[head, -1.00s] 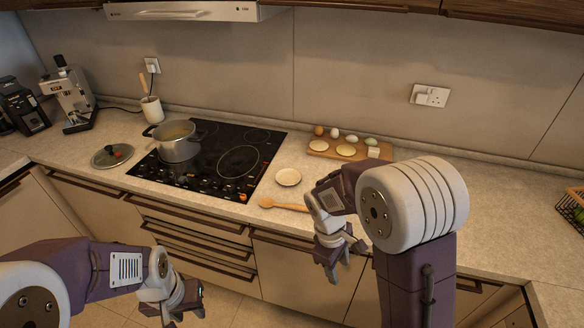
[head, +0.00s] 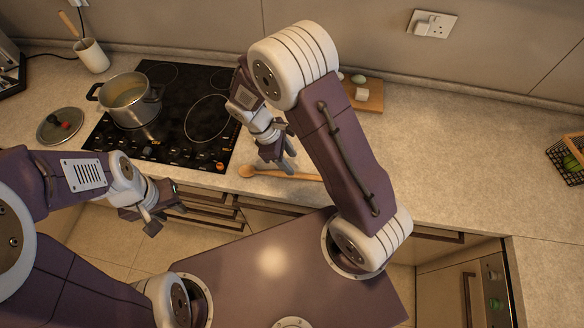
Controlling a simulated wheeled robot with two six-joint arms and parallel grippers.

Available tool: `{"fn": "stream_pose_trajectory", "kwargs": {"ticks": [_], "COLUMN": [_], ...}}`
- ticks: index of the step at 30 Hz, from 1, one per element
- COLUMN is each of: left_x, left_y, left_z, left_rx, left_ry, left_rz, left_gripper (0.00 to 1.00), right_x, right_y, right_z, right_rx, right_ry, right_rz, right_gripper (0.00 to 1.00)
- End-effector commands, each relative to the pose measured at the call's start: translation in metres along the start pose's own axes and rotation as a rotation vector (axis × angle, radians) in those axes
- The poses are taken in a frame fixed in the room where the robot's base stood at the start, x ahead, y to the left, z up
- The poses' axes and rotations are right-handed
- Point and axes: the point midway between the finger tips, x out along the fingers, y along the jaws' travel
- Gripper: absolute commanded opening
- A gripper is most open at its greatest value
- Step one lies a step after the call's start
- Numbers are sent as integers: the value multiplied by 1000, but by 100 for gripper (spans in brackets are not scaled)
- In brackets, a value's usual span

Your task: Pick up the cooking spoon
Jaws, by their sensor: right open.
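Whether the fingers touch the spoon cannot be told. My left gripper (head: 166,218) looks open and empty, in front of the counter's edge, away from the spoon.
A steel pot (head: 131,104) stands on the black hob (head: 190,125). A lid (head: 60,126) lies left of it, with a utensil holder (head: 93,56) behind. A wooden board (head: 368,98) is partly hidden behind my right arm. A wire basket (head: 568,160) stands far right. The right counter is mostly clear.

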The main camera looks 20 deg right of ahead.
Motion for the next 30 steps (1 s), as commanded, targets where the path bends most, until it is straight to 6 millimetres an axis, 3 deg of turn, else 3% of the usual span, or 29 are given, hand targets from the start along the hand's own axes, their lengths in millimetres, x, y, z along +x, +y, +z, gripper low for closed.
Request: {"fn": "stream_pose_trajectory", "kwargs": {"ticks": [3,9,15,22,30], "left_x": [-1,-6,-8,-16,-16], "left_y": [0,0,0,0,0], "left_z": [0,-1,-1,-2,-2], "left_rx": [0,0,0,0,0], "left_ry": [0,0,0,0,0], "left_rz": [0,0,0,0,0], "left_gripper": [36,36,36,36,36], "right_x": [4,34,43,83,91], "right_y": [0,0,0,0,1], "right_z": [0,1,2,5,4], "right_rx": [0,0,1,-1,0], "right_ry": [-2,-1,-1,-2,1], "right_rz": [-1,-1,-2,-2,1], "right_gripper": [46,46,46,46,46]}}
